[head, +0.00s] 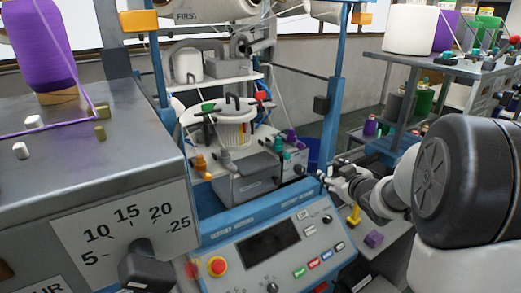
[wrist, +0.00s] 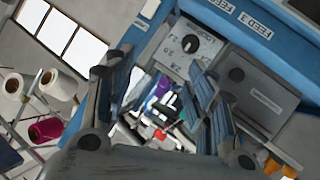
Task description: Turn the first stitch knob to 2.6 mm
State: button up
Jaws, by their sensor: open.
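A black knob (wrist: 190,43) on a white dial plate with small markings shows in the wrist view, just beyond my right finger. In the head view a dark round knob (head: 300,169) sits on the machine's front, left of my gripper. My gripper (head: 326,181) is beside the machine, above the right end of the blue control panel. In the wrist view my gripper (wrist: 153,68) has its fingers spread, with nothing between them and apart from the dial.
A grey box (wrist: 262,80) with another knob adjoins the dial. The control panel (head: 225,245) has a red emergency button (head: 217,266). A large dial knob (head: 147,265), marked 5 to 25, is on the near-left housing. Yarn cones stand on a rack (head: 420,62) at right.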

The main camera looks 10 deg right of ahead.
notch_tip(320, 180, down, 5)
jog(key=w+d+n+t+y, duration=0.1)
jog(key=w+d+y, duration=0.1)
jog(key=y, duration=0.1)
jog(key=n+t+y+p, duration=0.2)
jog(key=y, duration=0.2)
send_near(302, 172)
jog(key=b+x, duration=0.1)
jog(key=x, duration=0.8)
jog(key=shift+w, duration=0.15)
jog(key=shift+c, duration=0.5)
jog(key=c, duration=1)
